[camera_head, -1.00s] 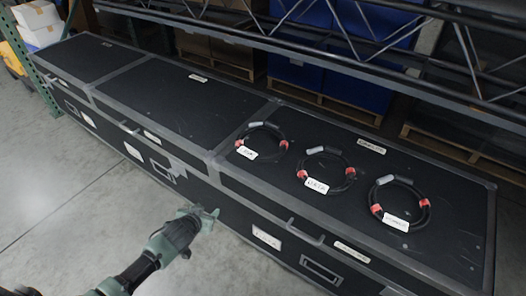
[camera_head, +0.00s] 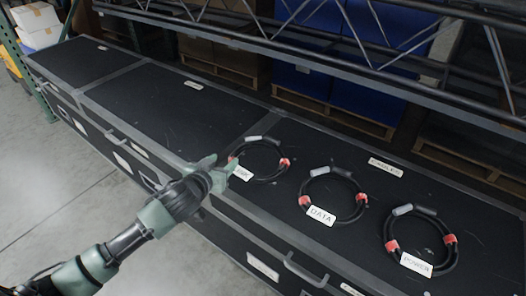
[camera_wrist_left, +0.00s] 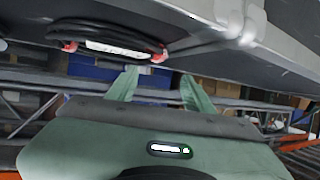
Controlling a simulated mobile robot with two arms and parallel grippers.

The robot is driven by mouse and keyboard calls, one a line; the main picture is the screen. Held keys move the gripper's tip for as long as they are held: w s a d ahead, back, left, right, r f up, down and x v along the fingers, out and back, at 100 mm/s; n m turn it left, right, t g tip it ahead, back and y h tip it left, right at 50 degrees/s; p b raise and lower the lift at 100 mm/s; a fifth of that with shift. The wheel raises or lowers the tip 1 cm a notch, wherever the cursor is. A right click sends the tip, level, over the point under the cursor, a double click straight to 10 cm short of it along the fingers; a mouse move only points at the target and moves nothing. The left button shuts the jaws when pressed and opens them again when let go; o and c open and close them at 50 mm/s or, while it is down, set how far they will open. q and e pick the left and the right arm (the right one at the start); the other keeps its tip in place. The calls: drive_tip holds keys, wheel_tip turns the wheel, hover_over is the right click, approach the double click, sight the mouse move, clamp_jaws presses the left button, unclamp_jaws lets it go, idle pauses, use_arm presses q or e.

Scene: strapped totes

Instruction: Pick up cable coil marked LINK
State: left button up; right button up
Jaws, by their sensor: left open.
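The cable coil marked LINK (camera_head: 262,178) is the leftmost of three black coils lying flat on the black case top. It has red clips and a white tag (camera_head: 243,173), whose lettering is partly covered by my gripper. My left gripper (camera_head: 222,168) is open and empty, just left of this coil's tag in the head view. Touching or apart cannot be told there. In the left wrist view the open fingers (camera_wrist_left: 160,86) show below a black coil (camera_wrist_left: 105,38) with red clips and a white tag, apart from it. My right gripper is not in view.
The DATA coil (camera_head: 333,197) and POWER coil (camera_head: 420,241) lie to the right on the same case (camera_head: 150,100). A metal truss (camera_head: 340,60) runs behind the case. Blue and brown boxes on pallets stand beyond. The case top left of the coils is clear.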

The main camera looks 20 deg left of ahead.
sight(236, 151)
use_arm(q)
drive_tip(key=x, duration=0.2)
drive_tip(key=shift+w, duration=0.35)
drive_tip(key=b+x, duration=0.1)
drive_tip(key=x, duration=0.1)
drive_tip(key=d+x, duration=0.1)
drive_tip(key=x, duration=0.1)
drive_tip(key=shift+w+f+b, duration=0.15)
drive_tip(key=shift+b, duration=0.2)
drive_tip(key=shift+w+f, duration=0.15)
drive_tip(key=shift+w, duration=0.3)
clamp_jaws()
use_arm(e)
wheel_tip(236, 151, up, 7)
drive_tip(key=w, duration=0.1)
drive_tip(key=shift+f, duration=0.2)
